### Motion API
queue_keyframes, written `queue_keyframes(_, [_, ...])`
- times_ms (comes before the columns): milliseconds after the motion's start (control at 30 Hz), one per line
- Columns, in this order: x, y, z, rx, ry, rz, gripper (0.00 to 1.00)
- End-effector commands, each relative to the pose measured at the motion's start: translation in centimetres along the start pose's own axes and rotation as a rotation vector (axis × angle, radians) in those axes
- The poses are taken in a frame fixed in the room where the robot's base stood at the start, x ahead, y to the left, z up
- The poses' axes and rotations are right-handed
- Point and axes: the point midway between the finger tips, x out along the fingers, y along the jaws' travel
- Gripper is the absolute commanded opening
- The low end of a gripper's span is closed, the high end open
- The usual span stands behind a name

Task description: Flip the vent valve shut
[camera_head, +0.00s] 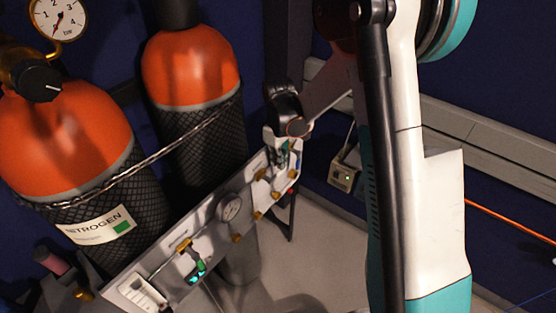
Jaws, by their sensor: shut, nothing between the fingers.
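A slanted metal panel (210,245) carries the gas fittings in front of the orange cylinders. My gripper (281,160) is at the panel's upper right end, pointing down, shut and empty. Brass fittings (259,215) sit just below and beside it. The fingers and a small green part overlap there, so I cannot tell whether they touch a valve. Another valve with a yellow-brass top and a green part (187,247) is on the panel's lower left. Which one is the vent valve is not readable, and its lever position near my gripper is hidden.
Two orange cylinders (190,65) in black netting stand behind the panel, one labelled nitrogen (97,228). A regulator gauge (58,18) is top left. Grey floor (320,255) is open below.

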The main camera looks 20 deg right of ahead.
Motion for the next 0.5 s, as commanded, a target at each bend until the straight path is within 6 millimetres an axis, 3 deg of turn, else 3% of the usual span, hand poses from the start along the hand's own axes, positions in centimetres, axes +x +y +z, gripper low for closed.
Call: queue_keyframes(500, [0.65, 0.35, 0.00, 0.000, 0.000, 0.000, 0.00])
